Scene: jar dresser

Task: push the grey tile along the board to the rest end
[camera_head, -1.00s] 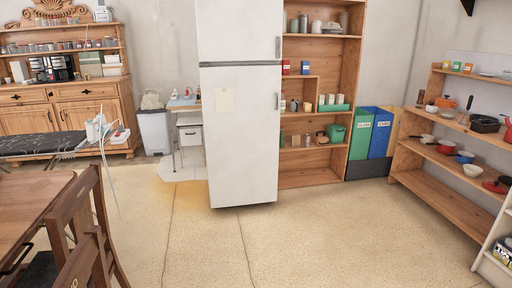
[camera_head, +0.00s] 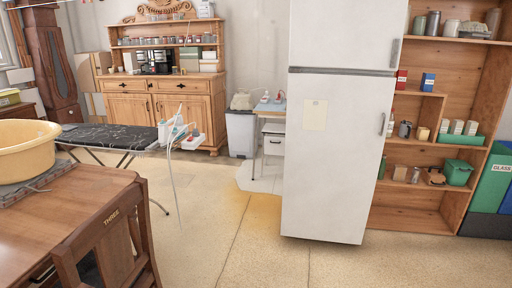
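An ironing board (camera_head: 105,138) with a dark patterned top stands at the left, behind the wooden table. A white iron-like object (camera_head: 172,130) stands at its right end, beside a small rack with red and white items (camera_head: 194,142). A thin cord or rod hangs down there. I cannot make out a grey tile on the board at this distance. Neither of my grippers is in view.
A wooden table (camera_head: 95,190) with a yellow basin (camera_head: 25,150) and a chair (camera_head: 108,245) fill the near left. A white fridge (camera_head: 335,150) stands right of centre. A wooden dresser (camera_head: 165,105) is behind the board. The floor (camera_head: 225,255) between chair and fridge is clear.

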